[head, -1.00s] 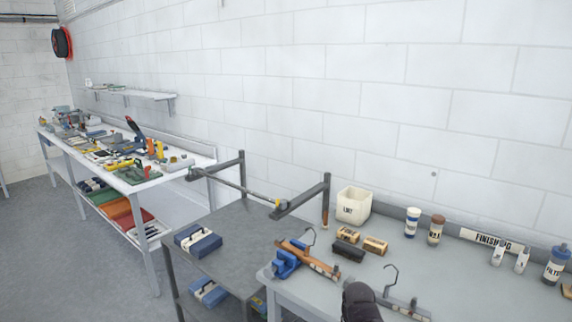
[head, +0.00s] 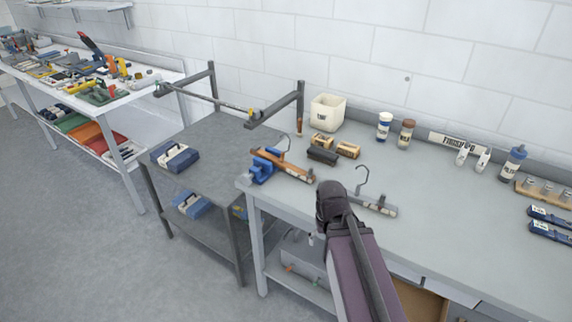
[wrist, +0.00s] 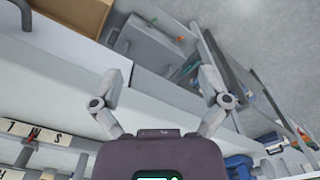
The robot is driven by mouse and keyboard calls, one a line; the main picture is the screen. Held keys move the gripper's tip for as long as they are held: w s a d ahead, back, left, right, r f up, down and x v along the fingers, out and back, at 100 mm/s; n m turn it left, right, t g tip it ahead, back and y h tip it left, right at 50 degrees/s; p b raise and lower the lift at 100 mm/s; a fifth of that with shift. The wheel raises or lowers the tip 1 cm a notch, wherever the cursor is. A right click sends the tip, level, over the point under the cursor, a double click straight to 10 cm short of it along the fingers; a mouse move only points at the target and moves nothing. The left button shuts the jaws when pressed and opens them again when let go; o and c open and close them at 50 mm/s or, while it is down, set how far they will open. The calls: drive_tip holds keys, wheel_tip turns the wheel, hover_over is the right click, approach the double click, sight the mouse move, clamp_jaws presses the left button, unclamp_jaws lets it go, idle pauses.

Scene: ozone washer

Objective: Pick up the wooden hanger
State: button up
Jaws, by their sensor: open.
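The wooden hanger (head: 290,167) is orange-brown with a metal hook. It lies at the left end of the grey workbench, with a blue clamp-like holder (head: 262,166) at its left end. A second, grey hanger (head: 374,205) with a hook lies to its right, partly behind my arm. In the head view my arm reaches over the bench front, and its fingers are hidden. In the wrist view my gripper (wrist: 162,88) is open, with two grey fingers spread and nothing between them. I cannot clearly make out the wooden hanger there.
Wooden brushes (head: 321,141) and a white bin (head: 327,112) stand behind the hanger. Bottles (head: 385,127) line the wall. A dark metal rack with a rail (head: 216,104) and a dark grey cart top (head: 212,150) adjoin on the left. Floor is free in front.

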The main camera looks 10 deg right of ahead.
drive_tip(key=c, duration=0.3)
drive_tip(key=shift+w, duration=0.15)
drive_tip(key=shift+c, duration=0.8)
drive_tip(key=w+a+r+n+t+y, duration=0.1)
drive_tip(key=w+t, duration=0.1)
drive_tip(key=w, duration=0.2)
drive_tip(key=w+a+r+n+t+y, duration=0.1)
drive_tip(key=w+a, duration=0.1)
drive_tip(key=w, duration=0.2)
drive_tip(key=w+a+r+n+t+y, duration=0.1)
drive_tip(key=w+a+t, duration=0.1)
drive_tip(key=w, duration=0.1)
drive_tip(key=shift+w+r+t+y, duration=0.2)
drive_tip(key=shift+w+t+y, duration=0.1)
drive_tip(key=shift+w+y, duration=0.1)
drive_tip(key=w+r+t, duration=0.1)
drive_tip(key=w+r, duration=0.1)
drive_tip(key=w, duration=0.1)
drive_tip(key=w+t, duration=0.1)
drive_tip(key=shift+w+a+r+n+t+y, duration=0.2)
drive_tip(key=shift+a+r+n+t+y, duration=0.1)
drive_tip(key=shift+a+r+y, duration=0.1)
drive_tip(key=w+d+r+t, duration=0.1)
drive_tip(key=w+r+t, duration=0.3)
drive_tip(key=w+r, duration=0.1)
drive_tip(key=shift+w+r, duration=0.35)
drive_tip(key=shift+w, duration=0.2)
